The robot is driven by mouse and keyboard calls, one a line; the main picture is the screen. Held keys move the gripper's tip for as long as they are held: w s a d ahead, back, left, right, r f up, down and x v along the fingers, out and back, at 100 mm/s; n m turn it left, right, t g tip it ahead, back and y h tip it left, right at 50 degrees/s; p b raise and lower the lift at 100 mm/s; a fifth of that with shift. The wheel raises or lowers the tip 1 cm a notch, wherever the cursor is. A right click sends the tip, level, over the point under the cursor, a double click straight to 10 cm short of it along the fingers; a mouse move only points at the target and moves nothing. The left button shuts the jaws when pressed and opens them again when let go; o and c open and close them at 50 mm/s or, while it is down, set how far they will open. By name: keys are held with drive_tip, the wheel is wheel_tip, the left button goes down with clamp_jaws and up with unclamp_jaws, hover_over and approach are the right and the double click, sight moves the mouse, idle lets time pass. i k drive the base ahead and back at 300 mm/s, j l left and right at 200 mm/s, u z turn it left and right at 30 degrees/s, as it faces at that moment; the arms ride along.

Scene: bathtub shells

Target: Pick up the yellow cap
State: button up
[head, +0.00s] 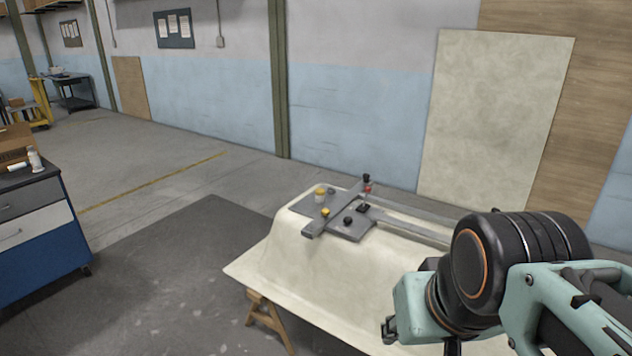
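Two small yellow things are on the draped bench in the head view. One yellow cap (326,212) sits on the long grey bar. Another yellow top (320,190) is on a small pale container just behind it, on the grey plate. Both are small, and I cannot tell which one the task means. My arm comes in from the lower right, over the right part of the bench, well apart from both yellow things.
The grey tool (335,210) has black knobs and a red piece near its far end. A pale cloth (290,280) covers the bench (262,318). A blue cabinet (40,240) stands at the left, with open floor between. A pale board (495,120) leans on the wall.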

sight(319, 191)
drive_tip(key=i+j+z, duration=0.15)
drive_tip(key=i+j, duration=0.4)
drive_tip(key=i, duration=0.25)
drive_tip(key=i+j+z, duration=0.15)
drive_tip(key=i+j, duration=0.55)
drive_tip(key=i, duration=0.05)
